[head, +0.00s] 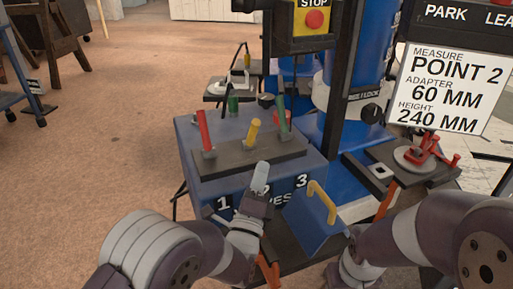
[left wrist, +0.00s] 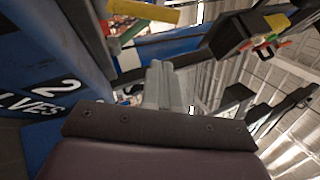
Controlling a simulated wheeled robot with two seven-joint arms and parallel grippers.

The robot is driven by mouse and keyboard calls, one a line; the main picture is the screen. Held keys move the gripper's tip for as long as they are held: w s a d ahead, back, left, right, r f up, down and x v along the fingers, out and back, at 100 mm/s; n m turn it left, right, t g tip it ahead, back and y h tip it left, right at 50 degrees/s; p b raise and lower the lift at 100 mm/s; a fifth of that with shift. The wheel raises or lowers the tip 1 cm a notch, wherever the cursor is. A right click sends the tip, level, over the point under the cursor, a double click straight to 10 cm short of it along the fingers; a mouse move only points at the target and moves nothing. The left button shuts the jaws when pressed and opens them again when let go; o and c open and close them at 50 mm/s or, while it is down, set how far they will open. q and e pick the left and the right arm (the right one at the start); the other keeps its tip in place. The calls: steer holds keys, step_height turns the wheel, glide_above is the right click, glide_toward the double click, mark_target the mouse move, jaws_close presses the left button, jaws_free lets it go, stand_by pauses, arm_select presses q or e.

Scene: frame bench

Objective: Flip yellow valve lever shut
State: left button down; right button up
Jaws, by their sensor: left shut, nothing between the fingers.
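The yellow valve lever (head: 253,133) stands in the middle of a dark plate (head: 225,168) on a blue valve box (head: 190,135). It looks shorter than the levers beside it; its exact lean is hard to tell. My left gripper (head: 261,172) is shut and empty, in front of the plate and below the yellow lever in the picture, apart from it. In the left wrist view, the shut fingers (left wrist: 161,82) point up the picture, and the yellow lever (left wrist: 143,11) crosses the top edge beyond them. My right arm shows at lower right; its gripper does not show.
A red lever (head: 204,130) stands left of the yellow one, a green lever (head: 282,114) right. A blue panel with a yellow handle (head: 322,202) lies right of my left gripper. A dark post (head: 346,85) rises behind, and a fixture with red clamps (head: 428,150) stands right.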

mark_target(252, 134)
arm_select(q)
steer(key=w+r+b, duration=0.1)
steer(key=w, duration=0.1)
steer(key=w+r, duration=0.1)
steer(key=w, duration=0.1)
steer(key=w+r+b, duration=0.1)
steer(key=w, duration=0.1)
steer(key=shift+w+a+b, duration=0.15)
steer(key=shift+a+b, duration=0.1)
steer(key=shift+b, duration=0.05)
steer(key=shift+w+a+r, duration=0.15)
steer(key=shift+w+r, duration=0.1)
steer(key=shift+w, duration=0.1)
